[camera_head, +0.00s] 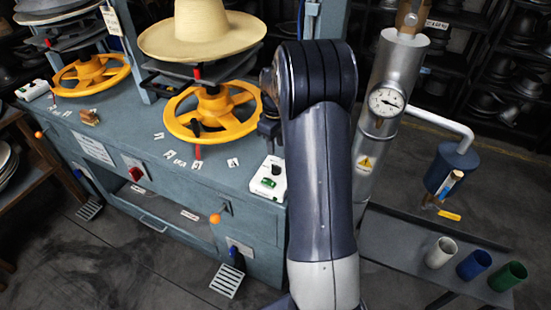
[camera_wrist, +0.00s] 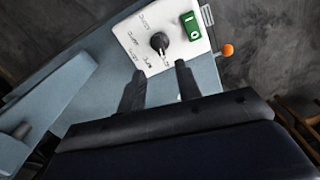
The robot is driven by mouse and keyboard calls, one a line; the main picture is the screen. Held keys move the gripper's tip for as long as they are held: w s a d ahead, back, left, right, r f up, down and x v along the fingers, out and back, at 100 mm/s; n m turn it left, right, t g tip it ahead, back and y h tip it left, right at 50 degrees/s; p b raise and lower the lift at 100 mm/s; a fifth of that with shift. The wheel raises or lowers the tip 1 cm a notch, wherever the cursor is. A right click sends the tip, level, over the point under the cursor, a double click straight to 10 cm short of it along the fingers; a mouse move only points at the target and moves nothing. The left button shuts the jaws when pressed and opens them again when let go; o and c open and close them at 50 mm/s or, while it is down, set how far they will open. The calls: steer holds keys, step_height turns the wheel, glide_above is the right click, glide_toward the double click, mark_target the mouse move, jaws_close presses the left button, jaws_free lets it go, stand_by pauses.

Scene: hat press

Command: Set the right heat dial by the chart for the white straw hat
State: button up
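The right heat dial is a black knob (camera_wrist: 158,42) on a white box (camera_wrist: 172,58) with a green rocker switch (camera_wrist: 192,25). Small printed labels ring the knob, too small to read surely. The knob's pointer seems to face down in the wrist view, towards my gripper. The box also shows on the bench's right end in the head view (camera_head: 267,183). My gripper (camera_wrist: 159,67) is open, its fingers apart, just short of the knob and empty. A cream straw hat (camera_head: 205,28) sits on the right press. A printed sheet (camera_head: 93,148) on the bench front is unreadable.
A yellow handwheel (camera_head: 245,99) stands left of my arm. A steel cylinder with a gauge (camera_head: 386,101) is close on the right. An orange-knobbed lever (camera_head: 215,218) sticks out of the bench front. White, blue and green cups (camera_head: 473,265) stand at lower right.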

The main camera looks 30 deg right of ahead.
mark_target(275, 165)
step_height(275, 165, down, 8)
steer(key=shift+f+p, duration=0.25)
steer(key=shift+p, duration=0.35)
steer(key=shift+c, duration=0.5)
jaws_close()
